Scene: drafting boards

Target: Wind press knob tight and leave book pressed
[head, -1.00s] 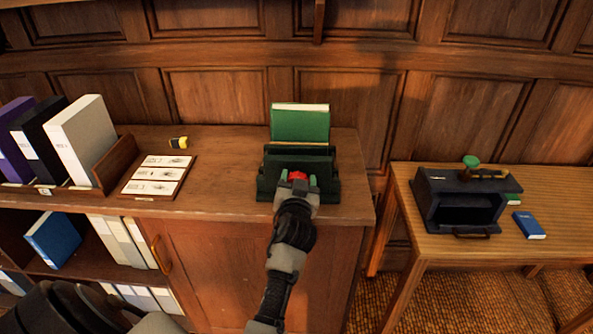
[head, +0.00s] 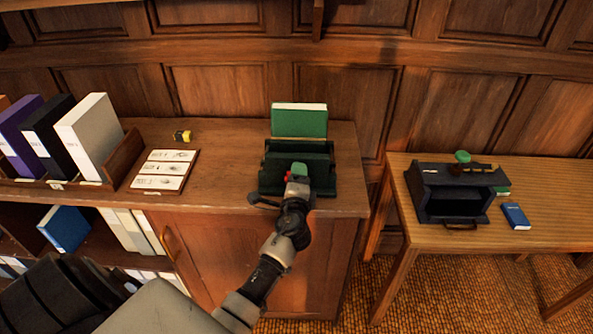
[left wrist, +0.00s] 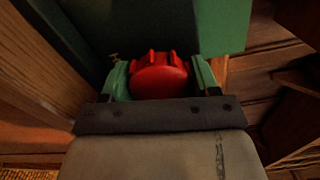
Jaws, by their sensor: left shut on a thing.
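The dark green book press (head: 272,160) stands on the wooden cabinet top. A green book with pale page edges (head: 300,122) stands upright in it, its lower part hidden by the press. The red knob (head: 288,176) is on the front of the press, mostly covered by my left gripper (head: 296,174). In the left wrist view the lobed red knob (left wrist: 160,76) sits between the two green fingertips of my left gripper (left wrist: 161,82), which is shut on it. How tightly the press grips the book cannot be seen. My right gripper is not in view.
On the cabinet, a card board (head: 163,171), a small yellow-black item (head: 182,136) and a rack of binders (head: 84,135) lie left of the press. A lower table (head: 400,245) at right holds a dark box-like device (head: 425,190) and a blue book (head: 515,216).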

